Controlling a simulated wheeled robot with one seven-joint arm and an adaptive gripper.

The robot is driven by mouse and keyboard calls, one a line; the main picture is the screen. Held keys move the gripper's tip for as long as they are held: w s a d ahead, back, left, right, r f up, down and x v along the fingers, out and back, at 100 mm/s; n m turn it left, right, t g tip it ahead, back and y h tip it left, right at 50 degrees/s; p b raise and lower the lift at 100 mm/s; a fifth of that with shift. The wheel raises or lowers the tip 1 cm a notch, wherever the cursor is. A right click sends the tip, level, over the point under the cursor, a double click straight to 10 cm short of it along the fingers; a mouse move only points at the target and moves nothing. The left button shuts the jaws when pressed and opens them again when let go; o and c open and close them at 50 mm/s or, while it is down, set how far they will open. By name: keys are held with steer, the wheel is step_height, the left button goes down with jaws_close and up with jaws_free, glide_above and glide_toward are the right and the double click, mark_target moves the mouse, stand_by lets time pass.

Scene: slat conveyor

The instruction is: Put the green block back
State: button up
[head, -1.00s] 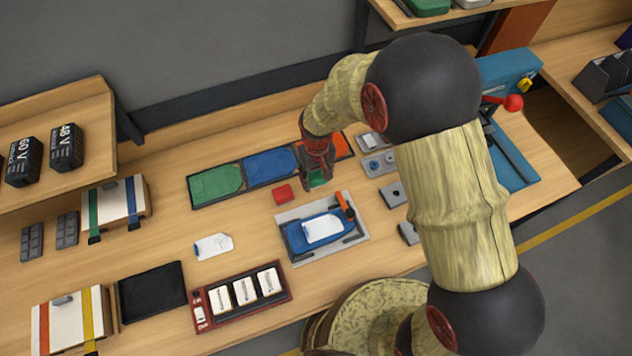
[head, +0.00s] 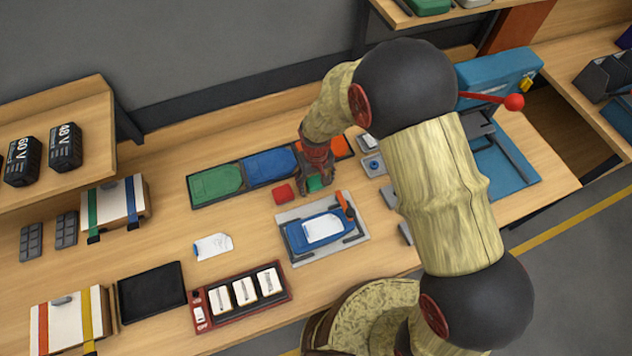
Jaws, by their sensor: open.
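The green block (head: 315,183) is small and sits at my gripper's fingertips, just right of a red block. My gripper (head: 316,186) points down over the bench with its jaws open, its fingers on either side of the green block. The fingers partly hide the block, and I cannot tell whether they touch it. The red block (head: 283,193) lies on the wood, apart from the gripper.
Behind stands a long tray with a green plate (head: 216,184), a blue plate (head: 270,167) and an orange one (head: 337,148). In front is a grey fixture (head: 357,236) with a blue plate and white card. A blue press (head: 497,75) stands right.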

steer(key=shift+r, duration=0.1)
step_height(320, 180, up, 12)
step_height(320, 180, up, 8)
steer(key=m+t, duration=0.1)
glide_above(316, 181)
steer(key=d, duration=0.5)
steer(key=s+d+r+m+t, duration=0.1)
steer(key=s+d+r+t, duration=0.15)
steer(key=d+r, duration=0.55)
steer(key=s+d+r+m+t, duration=0.1)
steer(key=s+d+r, duration=0.4)
steer(key=s, duration=0.2)
steer(key=s+d+r+m+t, duration=0.1)
steer(key=s+d+r+m, duration=0.1)
steer(key=s+d+r, duration=0.3)
steer(key=s+r, duration=0.1)
steer(key=s, duration=0.2)
steer(key=shift+s+p, duration=0.2)
steer(key=shift+p, duration=0.2)
